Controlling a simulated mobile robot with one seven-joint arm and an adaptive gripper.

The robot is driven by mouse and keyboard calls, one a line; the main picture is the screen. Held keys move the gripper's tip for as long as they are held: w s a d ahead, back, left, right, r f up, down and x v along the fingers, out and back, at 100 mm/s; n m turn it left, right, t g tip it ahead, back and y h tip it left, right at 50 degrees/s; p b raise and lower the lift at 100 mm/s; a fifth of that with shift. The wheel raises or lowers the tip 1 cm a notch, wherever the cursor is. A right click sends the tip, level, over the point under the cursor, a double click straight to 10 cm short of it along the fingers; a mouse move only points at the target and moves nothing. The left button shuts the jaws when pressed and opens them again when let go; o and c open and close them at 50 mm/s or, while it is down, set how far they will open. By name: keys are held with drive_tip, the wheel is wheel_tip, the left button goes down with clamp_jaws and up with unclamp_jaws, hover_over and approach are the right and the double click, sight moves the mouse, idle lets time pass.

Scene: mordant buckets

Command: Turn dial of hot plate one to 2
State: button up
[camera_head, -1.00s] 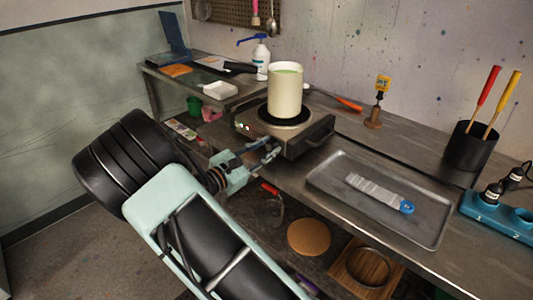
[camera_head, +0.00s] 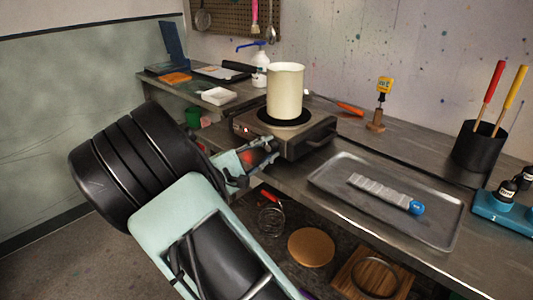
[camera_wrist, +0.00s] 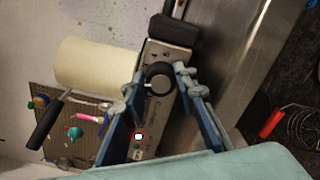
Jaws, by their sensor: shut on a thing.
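The hot plate (camera_head: 312,137) stands on the metal bench with a cream beaker (camera_head: 285,92) on its round black top. In the wrist view the dial (camera_wrist: 158,78) is a dark round knob on the hot plate's front panel (camera_wrist: 172,52). My gripper (camera_wrist: 160,72) has one finger on each side of the dial and is shut on it. It also shows at the hot plate's front in the head view (camera_head: 262,158), where it hides the dial. I cannot read the dial's setting.
A metal tray (camera_head: 440,238) with a pale strip lies right of the hot plate. A black cup (camera_head: 478,150) with red and yellow tools stands farther right. A white dish (camera_head: 217,96) and a pump bottle (camera_head: 260,68) are behind left. A shelf below holds a whisk (camera_head: 271,220).

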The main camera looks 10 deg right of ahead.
idle(0.4)
drive_tip(key=o, duration=1.2)
drive_tip(key=shift+c, duration=0.2)
drive_tip(key=v, duration=1.2)
